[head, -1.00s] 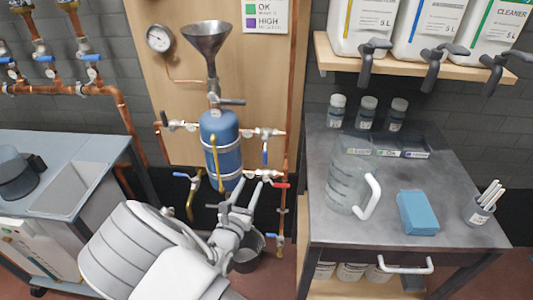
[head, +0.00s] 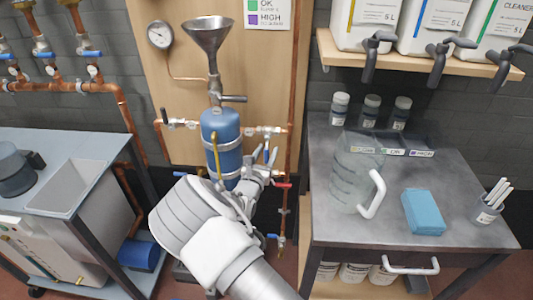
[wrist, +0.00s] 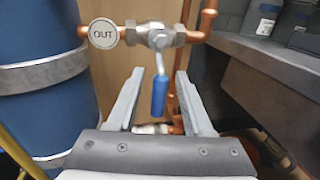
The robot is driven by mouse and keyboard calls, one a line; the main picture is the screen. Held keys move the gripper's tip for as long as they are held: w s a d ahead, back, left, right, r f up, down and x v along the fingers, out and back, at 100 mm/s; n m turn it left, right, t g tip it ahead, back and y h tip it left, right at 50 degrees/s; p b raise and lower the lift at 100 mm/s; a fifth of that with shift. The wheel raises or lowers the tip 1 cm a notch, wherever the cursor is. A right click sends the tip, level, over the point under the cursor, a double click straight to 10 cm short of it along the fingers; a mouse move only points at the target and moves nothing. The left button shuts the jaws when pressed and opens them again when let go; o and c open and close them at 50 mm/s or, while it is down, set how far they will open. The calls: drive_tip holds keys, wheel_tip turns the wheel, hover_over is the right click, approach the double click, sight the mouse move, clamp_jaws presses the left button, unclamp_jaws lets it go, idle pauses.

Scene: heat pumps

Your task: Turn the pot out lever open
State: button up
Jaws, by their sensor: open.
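The pot (head: 221,138) is a blue cylinder on the wooden board, with a steel funnel above it. In the wrist view, the out valve (wrist: 155,38) sits on a copper pipe right of the pot, beside a round tag reading OUT (wrist: 103,33). Its lever (wrist: 159,95) has a blue grip and hangs straight down, across the line of the pipe. My gripper (wrist: 160,85) is open, with one finger on each side of the lever and a gap visible on both sides. In the head view, the lever (head: 267,153) shows just above my gripper, whose fingers are partly hidden.
A red-handled valve (head: 282,185) and a vertical copper pipe are close by on the right. The dark workbench (head: 460,190) holds a clear jug (head: 352,185) and a blue block (head: 424,212). A grey-blue cart (head: 45,150) stands at left.

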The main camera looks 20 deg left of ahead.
drive_tip(key=shift+c, duration=0.2)
clamp_jaws()
idle(1.2)
